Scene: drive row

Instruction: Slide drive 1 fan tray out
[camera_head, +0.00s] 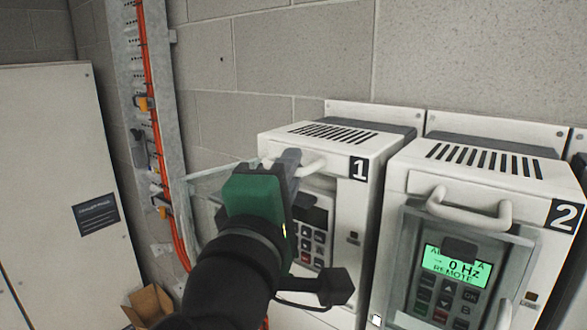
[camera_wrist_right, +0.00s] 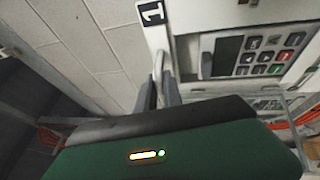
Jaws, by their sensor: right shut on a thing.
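Drive 1 (camera_head: 343,217) is a white box on the wall with a black "1" label and a slotted top. Its fan tray handle (camera_head: 313,166) is a white bar at the upper front. My right gripper (camera_head: 291,163), green and black, is shut on this handle and hides its left part. In the right wrist view the handle (camera_wrist_right: 158,66) stands between the dark fingers (camera_wrist_right: 160,92). The tray front appears flush with the housing, as far as I can see. Drive 1's display (camera_wrist_right: 222,58) is dark. My left gripper is not in view.
Drive 2 (camera_head: 480,185) stands close on the right, its screen (camera_head: 456,266) lit green with "0 Hz". A clear cover (camera_head: 205,195) is swung open left of drive 1. A metal cable channel (camera_head: 150,120) with orange cables, a pale cabinet (camera_head: 60,180) and a cardboard box (camera_head: 150,303) are at left.

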